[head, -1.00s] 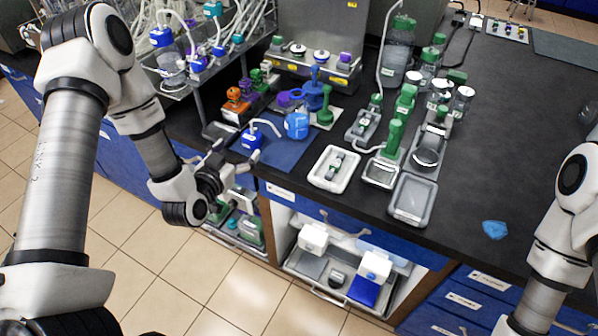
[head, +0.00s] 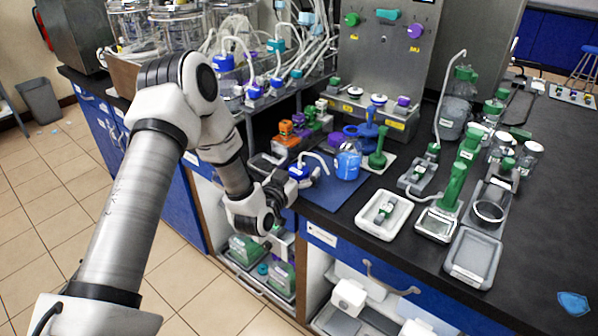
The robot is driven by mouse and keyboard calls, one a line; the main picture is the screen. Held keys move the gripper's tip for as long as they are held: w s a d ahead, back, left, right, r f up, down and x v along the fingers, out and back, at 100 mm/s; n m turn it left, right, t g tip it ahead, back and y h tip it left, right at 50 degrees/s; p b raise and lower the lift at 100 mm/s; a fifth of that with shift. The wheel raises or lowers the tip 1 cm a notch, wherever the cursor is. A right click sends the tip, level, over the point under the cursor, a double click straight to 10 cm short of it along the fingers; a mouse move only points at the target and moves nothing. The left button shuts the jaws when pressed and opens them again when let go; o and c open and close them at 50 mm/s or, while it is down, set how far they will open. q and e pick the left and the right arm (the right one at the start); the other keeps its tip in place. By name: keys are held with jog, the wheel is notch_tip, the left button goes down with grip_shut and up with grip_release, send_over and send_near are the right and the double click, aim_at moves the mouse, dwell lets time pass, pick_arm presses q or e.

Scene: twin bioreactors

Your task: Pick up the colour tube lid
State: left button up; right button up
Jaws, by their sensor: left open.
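A blue lid (head: 298,173) with a curved white tube sits at the left part of a blue mat (head: 338,194) on the black bench. It looks like the colour tube lid, though I cannot be sure. A blue jar (head: 347,163) stands just right of it. My left gripper (head: 285,170) is open at the front edge of the bench, close to the lid's left and front side. Its fingers are small and partly overlap the mat's edge, so I cannot tell if they touch the lid. My right gripper is out of view.
Orange and green parts (head: 290,133) stand behind the lid. A blue stand (head: 368,128) and a green stand (head: 378,148) are behind the jar. A white tray (head: 384,216) and a grey tray (head: 472,258) lie to the right.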

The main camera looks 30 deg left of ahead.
pick_arm(q)
jog(key=shift+s, duration=0.1)
jog(key=c, duration=1.2)
